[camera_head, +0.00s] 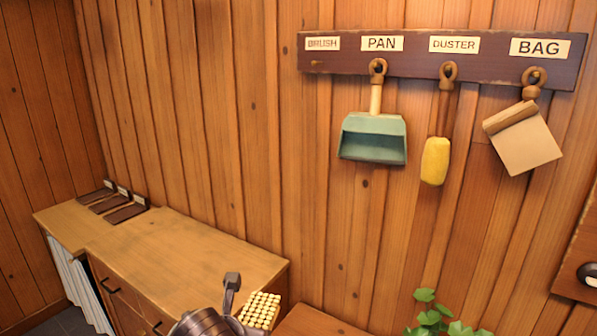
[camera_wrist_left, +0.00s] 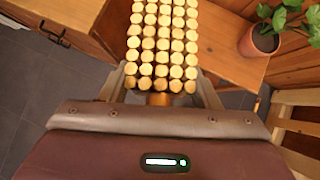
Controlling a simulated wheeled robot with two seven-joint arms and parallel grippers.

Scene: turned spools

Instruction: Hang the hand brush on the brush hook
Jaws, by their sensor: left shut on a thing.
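The hand brush (camera_head: 260,310) shows its pale yellow bristle tufts at the bottom of the head view. In the left wrist view the brush (camera_wrist_left: 162,45) extends away from my left gripper (camera_wrist_left: 160,98), with the bristles facing the camera. The gripper is shut on the brush's brown handle, which is mostly hidden. In the head view my left gripper (camera_head: 236,303) is low, over the cabinet's right end and well below the rail. The brush hook (camera_head: 317,64) is a small, empty peg under the BRUSH label (camera_head: 322,43). My right gripper is not in view.
The dark wall rail (camera_head: 420,65) also holds a green dustpan (camera_head: 372,138), a yellow duster (camera_head: 435,160) and a tan bag (camera_head: 522,138). A wooden cabinet (camera_head: 190,250) stands at left. A potted plant (camera_head: 440,318) is at lower right. The wall below the brush hook is clear.

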